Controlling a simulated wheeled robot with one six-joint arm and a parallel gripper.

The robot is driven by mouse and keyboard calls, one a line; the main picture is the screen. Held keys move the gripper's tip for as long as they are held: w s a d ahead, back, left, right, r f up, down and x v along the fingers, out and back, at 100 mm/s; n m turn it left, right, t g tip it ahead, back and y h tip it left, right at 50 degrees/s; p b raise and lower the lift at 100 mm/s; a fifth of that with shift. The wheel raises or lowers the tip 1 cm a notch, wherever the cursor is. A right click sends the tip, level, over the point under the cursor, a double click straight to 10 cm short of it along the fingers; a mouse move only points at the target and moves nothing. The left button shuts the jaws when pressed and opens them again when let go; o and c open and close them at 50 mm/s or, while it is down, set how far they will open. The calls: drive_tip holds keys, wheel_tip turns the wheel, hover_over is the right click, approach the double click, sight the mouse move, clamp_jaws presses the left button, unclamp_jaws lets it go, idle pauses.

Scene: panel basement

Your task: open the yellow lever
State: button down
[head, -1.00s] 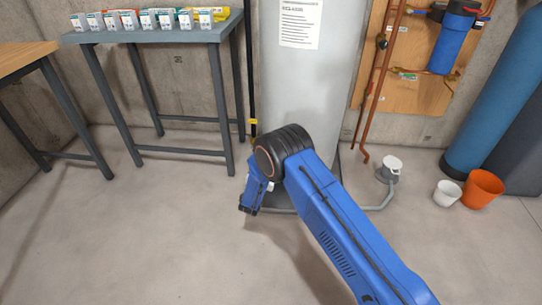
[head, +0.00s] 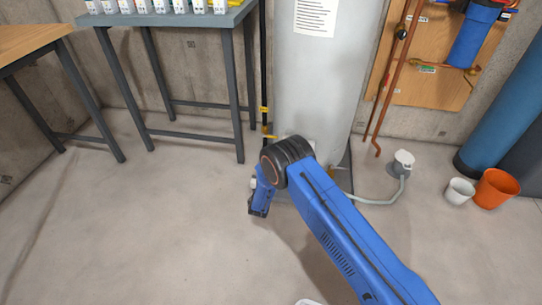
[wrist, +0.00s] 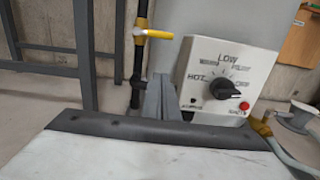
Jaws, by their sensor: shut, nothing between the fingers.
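The yellow lever (wrist: 153,34) sits on a thin black vertical pipe (wrist: 138,60) in the wrist view. Its handle points right, roughly across the pipe, towards the control box. In the head view the lever (head: 269,137) is small and partly hidden behind my arm. My gripper (head: 258,209) hangs low in the head view, in front of the pipe. In the wrist view its grey fingers (wrist: 158,98) are together and empty. They appear below the lever, apart from it in the picture; the depth gap is hard to judge.
A white control box (wrist: 228,75) with a black dial is right of the lever, on the grey tank (head: 322,90). A grey table (head: 190,22) stands left. A drain (head: 402,162) with a hose, a white cup (head: 460,191) and an orange bucket (head: 496,188) are right. Floor in front is clear.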

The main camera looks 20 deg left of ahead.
drive_tip(key=shift+w+a+r, duration=0.4)
drive_tip(key=shift+w+r, duration=0.35)
drive_tip(key=shift+w, duration=0.85)
drive_tip(key=shift+w+a+r, duration=0.35)
drive_tip(key=shift+w+r, duration=0.35)
drive_tip(key=shift+w, duration=0.95)
drive_tip(key=shift+w+a+r, duration=0.4)
drive_tip(key=shift+w+r, duration=0.35)
drive_tip(key=shift+w, duration=0.85)
drive_tip(key=shift+s, duration=0.15)
